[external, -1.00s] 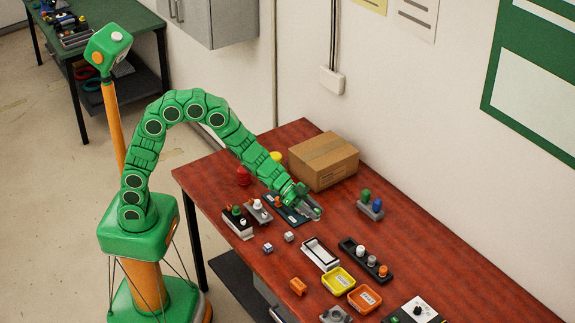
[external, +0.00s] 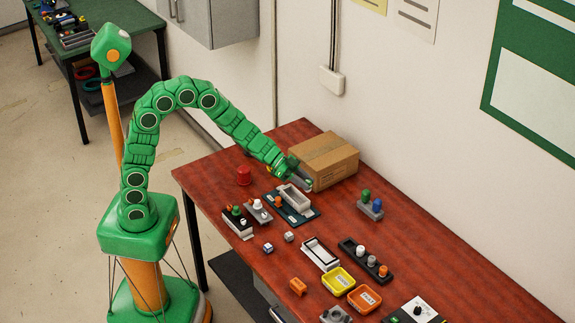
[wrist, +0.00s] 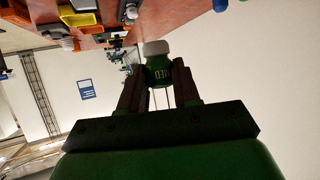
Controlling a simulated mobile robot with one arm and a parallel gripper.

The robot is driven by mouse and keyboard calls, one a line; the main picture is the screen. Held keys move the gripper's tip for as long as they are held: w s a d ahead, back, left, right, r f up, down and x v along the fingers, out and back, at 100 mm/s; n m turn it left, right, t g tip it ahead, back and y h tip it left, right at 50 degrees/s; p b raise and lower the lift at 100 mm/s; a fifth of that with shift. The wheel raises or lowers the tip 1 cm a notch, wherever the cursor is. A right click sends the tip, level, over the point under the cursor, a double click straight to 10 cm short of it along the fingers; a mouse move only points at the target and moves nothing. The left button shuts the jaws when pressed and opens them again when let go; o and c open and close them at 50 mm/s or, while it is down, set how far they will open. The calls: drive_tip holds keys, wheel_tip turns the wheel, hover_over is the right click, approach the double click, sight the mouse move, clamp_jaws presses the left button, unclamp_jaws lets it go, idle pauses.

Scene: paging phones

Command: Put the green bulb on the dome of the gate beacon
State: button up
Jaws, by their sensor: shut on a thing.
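My gripper (external: 303,183) is above the far part of the table, in front of the cardboard box. The bulb is too small to make out in the external view. A red dome (external: 243,175) stands at the table's left back. Which thing is the gate beacon I cannot tell. Other green pieces stand in a left holder (external: 237,224) and a grey holder (external: 370,211).
The cardboard box (external: 323,161) stands close behind my gripper. A grey tray (external: 293,199) on a dark blue base is below it. The table's right back is clear.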

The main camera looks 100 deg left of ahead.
drive_tip(key=s+a+r+n+y, duration=0.1)
drive_tip(key=s+a+r, duration=0.2)
drive_tip(key=s+a, duration=1.1)
drive_tip(key=s+a+n+y, duration=0.1)
drive_tip(key=s+a, duration=0.3)
drive_tip(key=s, duration=0.4)
drive_tip(key=s+a+y, duration=0.1)
drive_tip(key=s+a, duration=0.3)
drive_tip(key=s, duration=0.3)
drive_tip(key=shift+t, duration=0.3)
drive_tip(key=w+a+f, duration=0.2)
drive_tip(key=w+a, duration=0.1)
drive_tip(key=w+a+f, duration=0.6)
drive_tip(key=shift+w, duration=0.3)
drive_tip(key=shift+w+a+f, duration=0.1)
drive_tip(key=shift+w+f, duration=0.1)
drive_tip(key=shift+f, duration=0.25)
drive_tip(key=shift+w+a+f, duration=0.1)
drive_tip(key=shift+w+f, duration=0.05)
drive_tip(key=shift+f, duration=1.5)
drive_tip(key=shift+f, duration=0.15)
drive_tip(key=o, duration=1)
